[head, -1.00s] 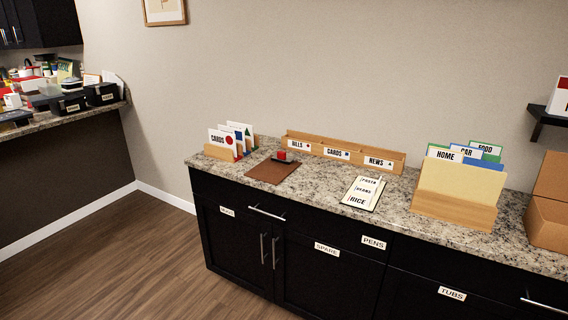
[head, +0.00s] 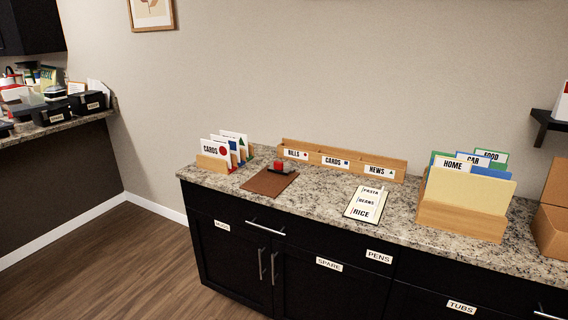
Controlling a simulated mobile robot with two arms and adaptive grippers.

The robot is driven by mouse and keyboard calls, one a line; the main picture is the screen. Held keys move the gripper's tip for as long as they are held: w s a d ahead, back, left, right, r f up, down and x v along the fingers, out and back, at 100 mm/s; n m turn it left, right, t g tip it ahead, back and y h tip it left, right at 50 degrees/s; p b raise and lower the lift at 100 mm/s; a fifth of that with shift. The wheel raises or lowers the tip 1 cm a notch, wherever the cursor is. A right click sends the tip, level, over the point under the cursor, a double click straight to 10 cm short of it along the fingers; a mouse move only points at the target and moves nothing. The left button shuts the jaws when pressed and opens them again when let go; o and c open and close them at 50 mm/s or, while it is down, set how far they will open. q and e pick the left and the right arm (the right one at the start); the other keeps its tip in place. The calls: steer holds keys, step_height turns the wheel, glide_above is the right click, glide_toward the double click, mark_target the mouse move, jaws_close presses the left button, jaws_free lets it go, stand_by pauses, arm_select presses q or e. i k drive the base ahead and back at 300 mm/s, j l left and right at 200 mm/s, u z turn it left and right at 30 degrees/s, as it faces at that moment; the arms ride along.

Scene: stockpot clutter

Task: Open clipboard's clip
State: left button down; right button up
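The clipboard (head: 267,184) is a brown board lying flat on the granite counter, left of centre in the head view. Its clip (head: 280,168) is at the far end, dark with a red part on top. The clip looks closed, but it is too small to be sure. Neither of my grippers shows in the head view.
Left of the clipboard stands a wooden card holder (head: 212,162). Behind is a sorter (head: 331,161) labelled BILLS, CARDS and NEWS. A list (head: 366,204) lies to the right, then a folder box (head: 460,215). The counter (head: 318,205) between clipboard and list is clear.

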mark_target(278, 167)
steer(key=i+j+z, duration=0.2)
steer(key=j, duration=0.15)
steer(key=i+j+z, duration=0.2)
steer(key=j, duration=0.15)
steer(key=i+j+z, duration=0.2)
steer(key=j, duration=0.2)
steer(key=j+z, duration=0.2)
steer(key=j, duration=0.2)
steer(key=i, duration=0.05)
